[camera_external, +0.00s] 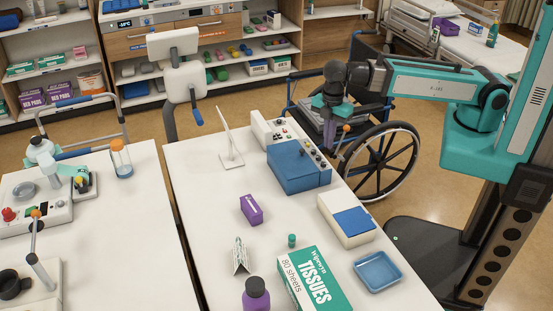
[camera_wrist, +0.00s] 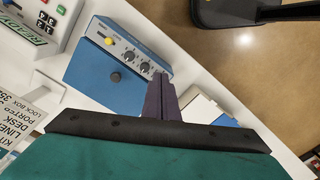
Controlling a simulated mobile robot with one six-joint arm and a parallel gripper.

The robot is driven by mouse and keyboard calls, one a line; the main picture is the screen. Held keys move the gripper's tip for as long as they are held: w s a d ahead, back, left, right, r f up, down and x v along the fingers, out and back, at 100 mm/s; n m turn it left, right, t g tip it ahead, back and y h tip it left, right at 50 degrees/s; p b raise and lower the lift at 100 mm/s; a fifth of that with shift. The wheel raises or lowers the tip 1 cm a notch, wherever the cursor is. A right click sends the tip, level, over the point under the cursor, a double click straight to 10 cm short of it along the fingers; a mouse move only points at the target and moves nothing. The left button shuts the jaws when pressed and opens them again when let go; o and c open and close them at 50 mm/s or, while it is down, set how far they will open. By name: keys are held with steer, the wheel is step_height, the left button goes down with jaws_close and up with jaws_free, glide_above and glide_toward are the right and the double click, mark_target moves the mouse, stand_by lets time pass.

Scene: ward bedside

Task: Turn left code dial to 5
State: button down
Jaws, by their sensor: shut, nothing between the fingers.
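A blue lock box (camera_external: 298,168) stands at the right edge of the white table, its control face turned to the edge. In the wrist view the blue lid (camera_wrist: 105,80) and a face with two dark dials side by side show, one dial (camera_wrist: 129,57) and another (camera_wrist: 144,67), plus a yellow button (camera_wrist: 108,40). The dial settings are too small to read. My gripper (camera_wrist: 165,76) is shut and empty, its purple fingers beside the end of the face. In the external view my gripper (camera_external: 329,140) points down close to that face; contact cannot be told.
A white device (camera_external: 270,128) with controls adjoins the box. A white case with a blue lid (camera_external: 352,221), a purple box (camera_external: 251,210) and a tissue box (camera_external: 315,282) share the table. A sign stand (camera_external: 231,145) is left of the lock box. A wheelchair (camera_external: 385,160) stands beyond the table's right edge.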

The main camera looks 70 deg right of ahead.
steer(key=shift+f+b, duration=1.45)
steer(key=shift+f, duration=1.7)
steer(key=shift+a, duration=0.15)
steer(key=shift+a+r+p, duration=0.1)
steer(key=shift+p, duration=0.5)
steer(key=shift+s+d, duration=0.1)
steer(key=shift+d, duration=0.4)
step_height(320, 180, up, 6)
steer(key=p, duration=0.5)
glide_above(327, 163)
steer(key=shift+d, duration=0.35)
